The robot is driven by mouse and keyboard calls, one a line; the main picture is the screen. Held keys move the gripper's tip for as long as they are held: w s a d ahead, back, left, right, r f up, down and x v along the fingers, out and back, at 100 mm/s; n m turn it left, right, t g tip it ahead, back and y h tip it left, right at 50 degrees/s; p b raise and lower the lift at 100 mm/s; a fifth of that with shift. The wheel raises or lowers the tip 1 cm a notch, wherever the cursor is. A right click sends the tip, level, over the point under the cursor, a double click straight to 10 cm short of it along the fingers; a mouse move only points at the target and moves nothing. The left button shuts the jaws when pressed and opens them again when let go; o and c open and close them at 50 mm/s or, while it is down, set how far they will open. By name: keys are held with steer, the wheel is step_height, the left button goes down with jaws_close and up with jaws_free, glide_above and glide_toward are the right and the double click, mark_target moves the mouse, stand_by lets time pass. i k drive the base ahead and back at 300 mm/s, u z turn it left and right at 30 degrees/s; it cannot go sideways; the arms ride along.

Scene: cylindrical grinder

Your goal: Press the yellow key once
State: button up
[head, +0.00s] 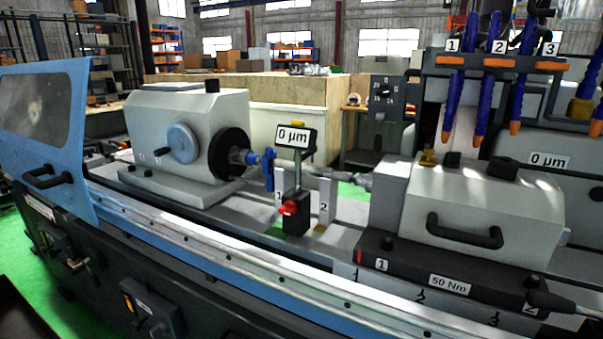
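A small yellow piece (427,158) sits on top at the left end of the grey tailstock housing (480,205), right of centre. A small yellow spot (128,302) shows on a dark control box (150,312) low on the machine's front, at lower left. Whether either one is the key I cannot tell. My gripper is not in view.
The blue door (45,130) with a window stands at the left. A gauge stand with a red knob (288,208) and a "0 µm" display (293,138) stands mid-bed. Blue hoses with orange nozzles (483,105) hang at upper right. The front rail (250,262) is clear.

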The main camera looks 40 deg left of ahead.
mark_target(294, 122)
steer(key=u, duration=1.45)
steer(key=k, duration=0.95)
steer(key=i, duration=0.95)
steer(key=z, duration=0.05)
